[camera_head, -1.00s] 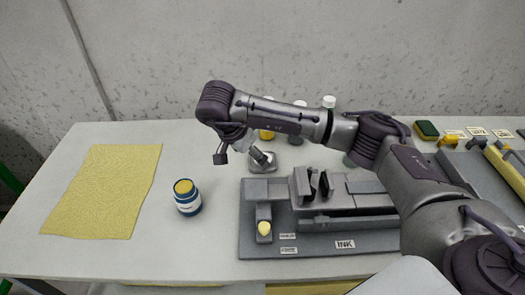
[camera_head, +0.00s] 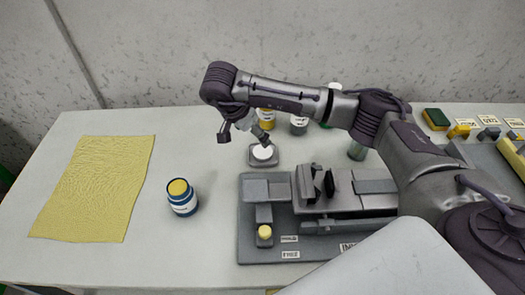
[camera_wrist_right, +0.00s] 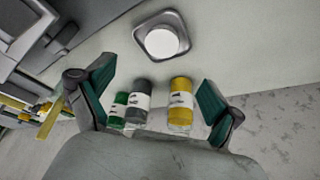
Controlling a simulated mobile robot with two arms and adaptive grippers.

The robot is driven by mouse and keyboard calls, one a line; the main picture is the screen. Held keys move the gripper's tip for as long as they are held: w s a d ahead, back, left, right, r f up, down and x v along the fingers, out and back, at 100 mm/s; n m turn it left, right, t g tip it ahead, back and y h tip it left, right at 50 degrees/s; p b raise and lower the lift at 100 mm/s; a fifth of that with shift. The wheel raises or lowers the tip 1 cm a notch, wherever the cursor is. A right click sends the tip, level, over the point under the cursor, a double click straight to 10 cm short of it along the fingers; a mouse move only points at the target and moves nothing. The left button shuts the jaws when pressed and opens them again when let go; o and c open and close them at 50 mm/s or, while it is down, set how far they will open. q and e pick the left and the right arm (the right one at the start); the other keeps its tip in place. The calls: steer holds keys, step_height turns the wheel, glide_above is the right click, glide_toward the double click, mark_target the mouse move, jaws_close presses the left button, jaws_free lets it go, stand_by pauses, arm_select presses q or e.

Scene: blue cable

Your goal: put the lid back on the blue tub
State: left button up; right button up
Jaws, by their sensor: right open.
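The blue tub (camera_head: 183,203) stands upright on the table, left of the grey press. It has a white label, and its round top shows yellow, with no lid on it. A round white disc, which looks like the lid (camera_head: 263,152), lies in a small grey square dish (camera_head: 252,161) behind the press. It also shows in the right wrist view (camera_wrist_right: 162,42). My right gripper (camera_head: 245,137) is open and empty, above and just behind the dish. In the right wrist view its two green-padded fingers (camera_wrist_right: 158,85) are wide apart. My left gripper is not in view.
A grey press (camera_head: 345,225) with a yellow knob fills the middle front. Yellow (camera_head: 267,122) and grey (camera_head: 299,127) jars stand at the back. A yellow cloth (camera_head: 95,190) lies at left. The table around the tub is clear.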

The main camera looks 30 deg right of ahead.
glide_above(263, 151)
steer(key=s+a, duration=0.1)
steer(key=a, duration=0.1)
steer(key=f, duration=0.5)
steer(key=shift+a, duration=0.2)
steer(key=shift+f, duration=0.2)
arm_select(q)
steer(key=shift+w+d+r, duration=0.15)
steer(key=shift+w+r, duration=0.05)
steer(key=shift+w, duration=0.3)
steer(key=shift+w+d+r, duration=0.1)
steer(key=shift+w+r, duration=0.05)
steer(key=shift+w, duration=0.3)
arm_select(e)
steer(key=shift+d+f+p, duration=0.1)
steer(key=shift+p, duration=0.2)
steer(key=p+x, duration=0.1)
steer(key=x, duration=0.4)
steer(key=shift+w, duration=0.1)
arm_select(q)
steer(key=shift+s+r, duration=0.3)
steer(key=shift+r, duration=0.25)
arm_select(e)
steer(key=c, duration=0.9)
